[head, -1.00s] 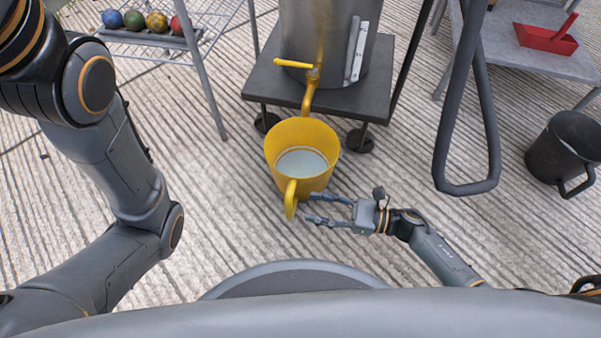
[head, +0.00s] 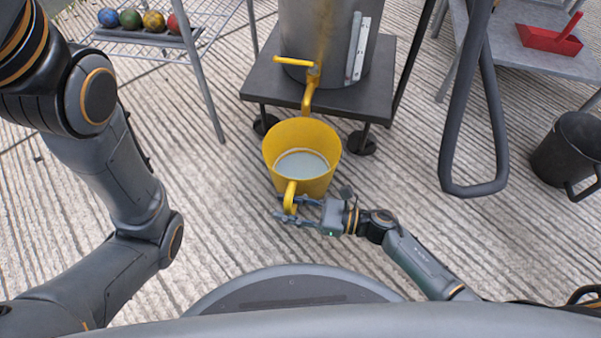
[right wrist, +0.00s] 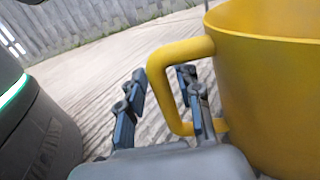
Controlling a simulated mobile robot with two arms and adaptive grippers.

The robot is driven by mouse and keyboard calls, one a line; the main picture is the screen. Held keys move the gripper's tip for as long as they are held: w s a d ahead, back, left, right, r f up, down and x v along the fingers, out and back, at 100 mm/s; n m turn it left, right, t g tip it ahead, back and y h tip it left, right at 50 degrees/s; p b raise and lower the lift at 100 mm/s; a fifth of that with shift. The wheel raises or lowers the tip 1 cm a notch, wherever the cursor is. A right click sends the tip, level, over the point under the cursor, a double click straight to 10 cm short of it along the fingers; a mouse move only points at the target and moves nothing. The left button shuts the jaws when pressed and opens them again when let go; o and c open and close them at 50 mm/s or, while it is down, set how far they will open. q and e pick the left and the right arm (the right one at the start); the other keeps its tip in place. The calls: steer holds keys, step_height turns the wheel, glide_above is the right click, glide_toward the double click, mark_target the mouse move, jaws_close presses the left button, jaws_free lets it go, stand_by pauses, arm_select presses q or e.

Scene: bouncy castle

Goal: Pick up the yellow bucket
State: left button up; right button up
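The yellow bucket (head: 302,183) stands upright on the ground under the tap (head: 311,88), its light grey inside facing up. Its yellow handle (head: 290,198) points toward me, and the bucket also fills the right of the right wrist view (right wrist: 268,95). My right gripper (head: 281,207) is open at the handle, coming from the right. In the right wrist view, its fingers (right wrist: 160,88) stand apart on either side of the handle's upright bar, one passing through the loop. Contact is unclear. My left arm shows at the left, but its gripper is out of view.
A metal tank (head: 330,45) rests on a dark low stand (head: 270,85) just behind the bucket. A wire rack (head: 205,90) with several coloured balls is at the back left. A black bucket (head: 568,150) stands at the right, below a grey table (head: 560,62) with a red dustpan (head: 550,38).

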jaws_close()
steer(key=shift+w+r, duration=0.1)
stand_by(0.4)
